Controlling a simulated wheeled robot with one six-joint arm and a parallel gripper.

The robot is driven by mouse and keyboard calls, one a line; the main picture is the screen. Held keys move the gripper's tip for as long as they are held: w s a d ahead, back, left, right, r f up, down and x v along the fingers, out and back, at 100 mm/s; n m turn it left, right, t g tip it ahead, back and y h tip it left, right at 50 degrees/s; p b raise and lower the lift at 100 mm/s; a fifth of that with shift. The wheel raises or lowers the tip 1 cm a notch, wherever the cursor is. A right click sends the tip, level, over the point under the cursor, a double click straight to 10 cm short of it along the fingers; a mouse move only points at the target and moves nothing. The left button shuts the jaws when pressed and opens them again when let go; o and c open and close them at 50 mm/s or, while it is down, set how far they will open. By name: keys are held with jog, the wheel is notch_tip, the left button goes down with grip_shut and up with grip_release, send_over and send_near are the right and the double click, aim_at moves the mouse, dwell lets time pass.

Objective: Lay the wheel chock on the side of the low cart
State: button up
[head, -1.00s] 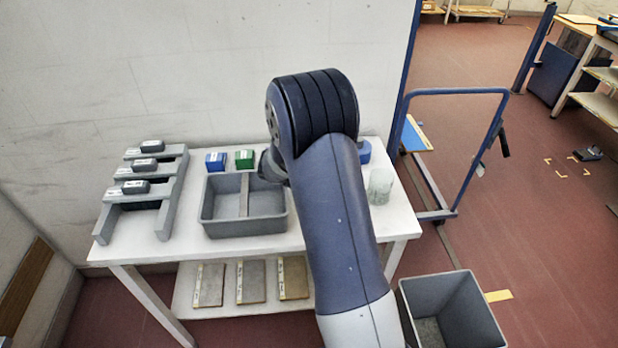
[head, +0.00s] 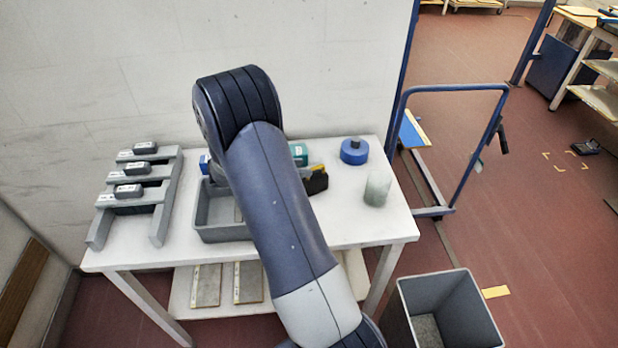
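A black piece with a yellow top (head: 316,180) shows at the right end of the grey tray, partly behind my arm. It may be the wheel chock, but I cannot tell for sure, nor whether it lies on the table or in the tray. A cart with a blue tube handle (head: 450,90) stands right of the table; most of its low deck is hidden. My arm rises from the bottom and bends over the tray. My gripper is hidden behind my own arm, so its fingers and anything in them do not show.
The white table (head: 345,232) carries a grey rack (head: 165,205), the grey tray (head: 222,232), a teal block (head: 299,152), a blue round piece (head: 354,151) and a cloudy glass (head: 377,188). A grey bin (head: 455,300) stands on the floor at the front right. The red floor beyond is mostly clear.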

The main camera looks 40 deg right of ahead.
aim_at(316, 168)
jog(key=shift+p+x, duration=1.05)
jog(key=shift+x, duration=2)
jog(key=shift+a+f, duration=0.1)
jog(key=shift+f, duration=0.05)
jog(key=shift+c, duration=0.4)
grip_shut()
